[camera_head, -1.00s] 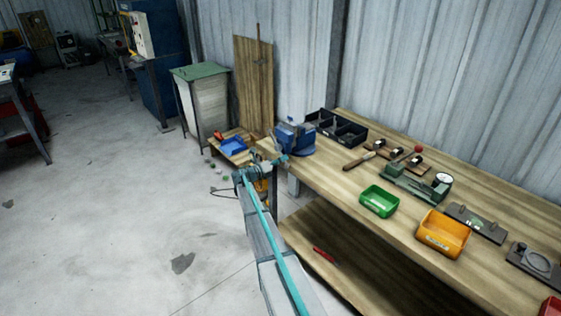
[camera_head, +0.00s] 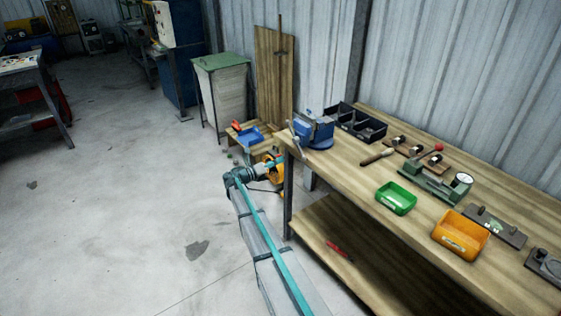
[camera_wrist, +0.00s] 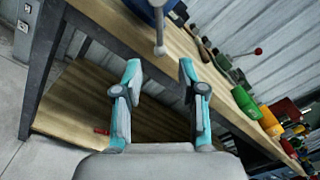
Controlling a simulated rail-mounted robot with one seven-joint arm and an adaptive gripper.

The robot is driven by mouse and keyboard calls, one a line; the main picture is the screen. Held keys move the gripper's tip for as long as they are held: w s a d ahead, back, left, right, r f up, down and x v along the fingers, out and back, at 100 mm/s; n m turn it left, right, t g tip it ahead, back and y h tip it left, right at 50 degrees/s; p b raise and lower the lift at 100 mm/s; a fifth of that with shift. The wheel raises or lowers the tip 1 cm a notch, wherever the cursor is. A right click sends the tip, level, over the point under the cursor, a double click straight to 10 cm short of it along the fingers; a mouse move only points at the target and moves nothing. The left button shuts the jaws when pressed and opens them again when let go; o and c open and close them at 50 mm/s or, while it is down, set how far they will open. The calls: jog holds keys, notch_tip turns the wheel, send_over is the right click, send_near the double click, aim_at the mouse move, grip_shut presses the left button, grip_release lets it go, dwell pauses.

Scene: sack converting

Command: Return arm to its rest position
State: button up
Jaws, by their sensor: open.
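My gripper (camera_wrist: 160,70) shows in the wrist view with its two teal-tipped fingers spread apart. Nothing is between them. It is in front of the workbench (camera_wrist: 108,14), with the front edge and lower shelf behind the fingers. The blue vise (camera_wrist: 150,6) and its handle show just above the fingertips; I cannot tell the distance. In the head view my arm is low at the left end of the workbench (camera_head: 415,225), beside the bench leg. The fingers cannot be made out there.
The vise (camera_head: 315,130) stands on the bench's left corner. Black bins (camera_head: 357,123), a green bin (camera_head: 396,198) and an orange bin (camera_head: 461,236) stand on top. A red tool (camera_head: 338,250) lies on the lower shelf. The floor (camera_head: 120,210) to the left is largely clear.

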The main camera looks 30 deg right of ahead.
dwell(0.4)
jog(key=s+a+f+m+g+y, duration=0.1)
jog(key=s+a+f+m+y, duration=0.3)
jog(key=s+a+f+m, duration=0.4)
jog(key=s+a+f+m+g+y, duration=0.1)
jog(key=s+a+f+m+y, duration=0.2)
jog(key=s+f+m, duration=0.5)
jog(key=s+a+f+m+g+y, duration=0.1)
jog(key=s+a+f+m+y, duration=0.4)
jog(key=s+f, duration=0.6)
jog(key=s+a+f+m+g+y, duration=0.1)
jog(key=s+a+f+m+y, duration=0.1)
jog(key=s+a, duration=0.5)
jog(key=s+a+f+m+g+y, duration=0.2)
jog(key=s+a, duration=0.5)
jog(key=s, duration=1)
jog(key=s+a+f+m+g+y, duration=0.2)
jog(key=s+a, duration=0.5)
jog(key=s, duration=0.6)
jog(key=shift+f+m+b, duration=0.3)
jog(key=shift+b, duration=0.05)
jog(key=shift+s+d, duration=0.1)
